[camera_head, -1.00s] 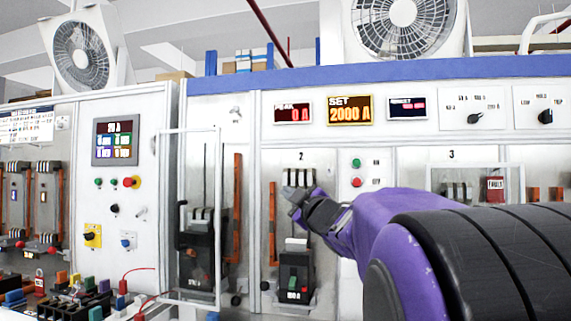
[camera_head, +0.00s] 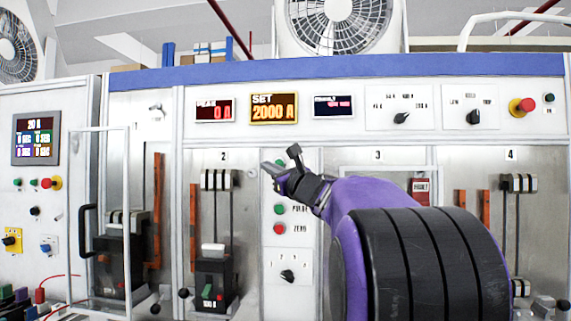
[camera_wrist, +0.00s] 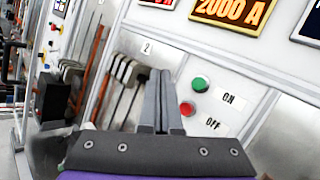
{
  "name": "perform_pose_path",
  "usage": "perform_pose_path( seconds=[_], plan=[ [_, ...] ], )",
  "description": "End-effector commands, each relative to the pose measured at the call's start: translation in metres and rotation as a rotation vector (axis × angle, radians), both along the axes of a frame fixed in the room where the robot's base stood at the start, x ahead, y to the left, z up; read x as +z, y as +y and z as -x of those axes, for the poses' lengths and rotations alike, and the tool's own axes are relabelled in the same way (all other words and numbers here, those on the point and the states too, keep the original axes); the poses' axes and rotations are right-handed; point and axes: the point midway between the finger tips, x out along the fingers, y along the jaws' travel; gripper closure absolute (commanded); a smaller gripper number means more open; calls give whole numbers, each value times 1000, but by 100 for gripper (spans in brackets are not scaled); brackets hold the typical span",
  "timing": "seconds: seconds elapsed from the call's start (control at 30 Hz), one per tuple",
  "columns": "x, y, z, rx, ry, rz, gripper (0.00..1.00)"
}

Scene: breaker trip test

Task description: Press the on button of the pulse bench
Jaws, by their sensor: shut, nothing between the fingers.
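The pulse bench panel carries a green ON button (camera_head: 280,162), partly hidden by my gripper in the head view. It shows clearly in the wrist view (camera_wrist: 200,84), with the red OFF button (camera_wrist: 187,108) below it. My gripper (camera_head: 266,167) is in front of the panel, its tips beside and slightly below-left of the ON button in the head view. In the wrist view the closed fingers (camera_wrist: 160,74) are together and empty, pointing left of the ON button. Whether the tips touch the panel is unclear.
A green PULSE button (camera_head: 280,209) and a red ZERO button (camera_head: 279,228) sit lower on the same panel. The orange SET display (camera_head: 274,108) is above. Breaker bay 2 (camera_head: 215,280) is to the left. A red emergency-stop knob (camera_head: 522,106) is upper right.

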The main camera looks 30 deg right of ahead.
Motion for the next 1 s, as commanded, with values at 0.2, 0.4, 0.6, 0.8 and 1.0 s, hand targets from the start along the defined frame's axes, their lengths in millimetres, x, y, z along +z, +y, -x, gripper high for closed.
perform_pose_path(
  seconds=[0.2, 0.4, 0.6, 0.8, 1.0],
  plan=[
    [5, -7, 1, -36, -29, 123, 100],
    [5, -6, 1, -37, -29, 126, 100],
    [7, -9, -2, -37, -28, 124, 100],
    [10, -21, -20, -38, -25, 122, 100],
    [11, -37, -43, -37, -26, 121, 100]
  ],
)
